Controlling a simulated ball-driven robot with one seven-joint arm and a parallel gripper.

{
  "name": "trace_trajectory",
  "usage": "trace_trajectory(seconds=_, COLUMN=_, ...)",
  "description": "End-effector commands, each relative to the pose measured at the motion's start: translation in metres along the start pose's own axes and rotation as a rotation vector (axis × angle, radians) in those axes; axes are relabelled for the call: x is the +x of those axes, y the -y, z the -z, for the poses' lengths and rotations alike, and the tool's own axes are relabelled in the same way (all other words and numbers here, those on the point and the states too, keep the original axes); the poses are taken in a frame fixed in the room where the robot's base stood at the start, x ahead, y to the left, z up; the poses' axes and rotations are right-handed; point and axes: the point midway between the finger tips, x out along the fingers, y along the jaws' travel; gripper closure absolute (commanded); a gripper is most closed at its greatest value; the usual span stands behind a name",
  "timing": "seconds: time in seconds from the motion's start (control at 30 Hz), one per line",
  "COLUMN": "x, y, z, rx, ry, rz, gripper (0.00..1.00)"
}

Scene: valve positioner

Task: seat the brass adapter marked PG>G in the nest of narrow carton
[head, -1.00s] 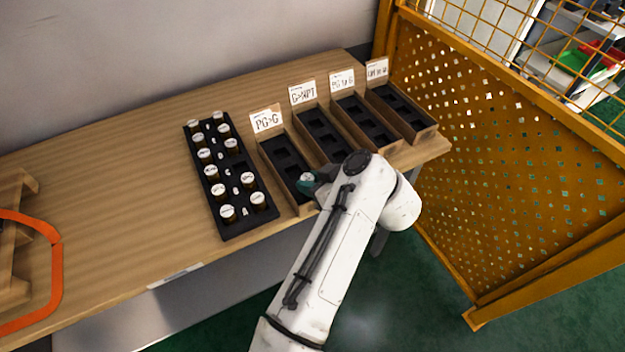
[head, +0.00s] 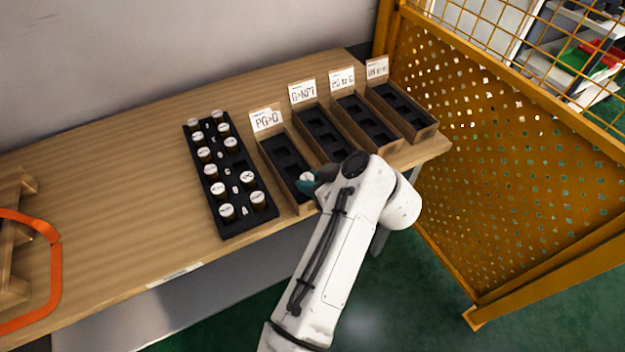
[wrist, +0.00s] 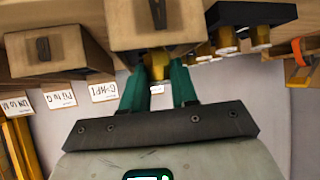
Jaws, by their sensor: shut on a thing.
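My gripper (head: 308,184) is at the near end of the leftmost narrow carton (head: 275,166), whose card (head: 266,120) reads PG>G. In the wrist view my green fingers (wrist: 159,84) are closed on a brass adapter (wrist: 157,61). Its pale round top (head: 306,177) shows in the head view, at the carton's near end. The adapter's marking is not readable. The carton's dark insert has several square nests; those further back look empty. My arm and fingers hide the nearest nest, so I cannot tell if the adapter touches it.
A black rack (head: 232,215) with several white-capped brass adapters stands left of the carton. More cartons with dark inserts (head: 368,122) stand to the right. A yellow mesh fence (head: 500,170) closes off the right side. The left bench top is mostly clear.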

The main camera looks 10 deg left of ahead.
Motion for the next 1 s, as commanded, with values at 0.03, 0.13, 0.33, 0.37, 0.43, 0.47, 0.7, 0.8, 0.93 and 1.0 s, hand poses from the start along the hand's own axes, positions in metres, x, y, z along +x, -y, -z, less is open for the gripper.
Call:
trace_trajectory(seconds=0.03, x=0.001, y=0.0, z=-0.001, rx=0.0, ry=0.0, rz=0.0, gripper=1.0)
trace_trajectory(seconds=0.13, x=0.002, y=0.0, z=-0.003, rx=-0.001, ry=0.0, rz=0.0, gripper=1.0)
trace_trajectory(seconds=0.33, x=0.004, y=0.0, z=-0.006, rx=-0.001, ry=-0.001, rz=0.0, gripper=1.0)
trace_trajectory(seconds=0.37, x=0.005, y=0.0, z=-0.007, rx=-0.001, ry=-0.001, rz=0.0, gripper=1.0)
trace_trajectory(seconds=0.43, x=0.006, y=0.0, z=-0.008, rx=0.0, ry=0.0, rz=0.0, gripper=1.0)
trace_trajectory(seconds=0.47, x=0.006, y=0.0, z=-0.009, rx=0.0, ry=0.0, rz=0.0, gripper=1.0)
trace_trajectory(seconds=0.7, x=0.009, y=0.0, z=-0.013, rx=-0.001, ry=0.0, rz=0.0, gripper=1.0)
trace_trajectory(seconds=0.8, x=0.009, y=0.0, z=-0.014, rx=-0.001, ry=0.0, rz=0.0, gripper=1.0)
trace_trajectory(seconds=0.93, x=0.009, y=0.0, z=-0.013, rx=0.0, ry=-0.001, rz=0.0, gripper=1.0)
trace_trajectory(seconds=1.0, x=0.009, y=0.0, z=-0.013, rx=0.0, ry=-0.001, rz=0.0, gripper=1.0)
